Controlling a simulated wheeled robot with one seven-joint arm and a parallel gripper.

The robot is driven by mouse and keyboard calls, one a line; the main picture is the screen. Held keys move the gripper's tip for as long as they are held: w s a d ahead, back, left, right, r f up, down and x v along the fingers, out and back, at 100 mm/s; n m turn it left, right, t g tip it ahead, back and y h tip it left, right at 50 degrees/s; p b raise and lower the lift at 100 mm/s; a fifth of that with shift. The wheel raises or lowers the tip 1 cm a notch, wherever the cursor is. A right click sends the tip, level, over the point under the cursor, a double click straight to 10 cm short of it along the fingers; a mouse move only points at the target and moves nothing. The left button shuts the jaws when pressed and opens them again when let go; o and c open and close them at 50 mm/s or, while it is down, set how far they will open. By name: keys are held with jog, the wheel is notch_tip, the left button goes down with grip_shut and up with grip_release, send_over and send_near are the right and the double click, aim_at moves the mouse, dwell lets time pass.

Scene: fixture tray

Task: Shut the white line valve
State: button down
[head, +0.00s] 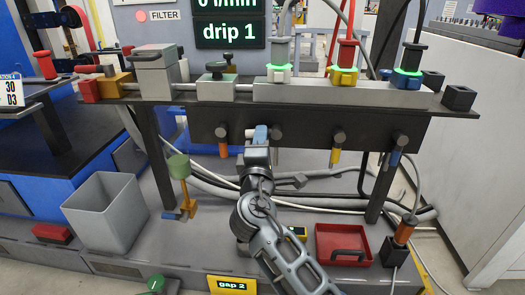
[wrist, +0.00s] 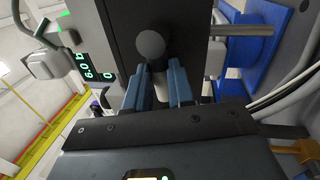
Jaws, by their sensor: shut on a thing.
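A black valve panel (head: 300,142) hangs under the bench top, with a row of round dark knobs and coloured levers. The white line's valve knob (head: 276,132) is below the white-based connector (head: 279,73). It also shows in the wrist view as a dark round knob (wrist: 150,45). My gripper (head: 261,134) is at this valve, its blue fingers (wrist: 160,85) closely spaced beside the knob and shut on its lever. A small pale piece (head: 249,133) shows just left of the fingers. Most of the lever is hidden by my fingers, so its angle is unclear.
Neighbouring valves have an orange lever (head: 223,149), a yellow lever (head: 335,156) and a blue lever (head: 395,158). A display (head: 229,32) reads "drip 1". A grey bin (head: 105,212) and a red tray (head: 343,245) stand below. Hoses run behind my arm.

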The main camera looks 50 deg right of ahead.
jog(key=shift+m+b, duration=0.35)
jog(key=shift+m, duration=0.25)
jog(key=shift+r, duration=0.1)
jog(key=c, duration=1)
grip_release()
jog(key=shift+o, duration=0.2)
jog(key=v, duration=0.7)
jog(key=shift+s+a+p, duration=0.15)
jog(key=shift+a+p, duration=0.25)
jog(key=shift+p, duration=0.05)
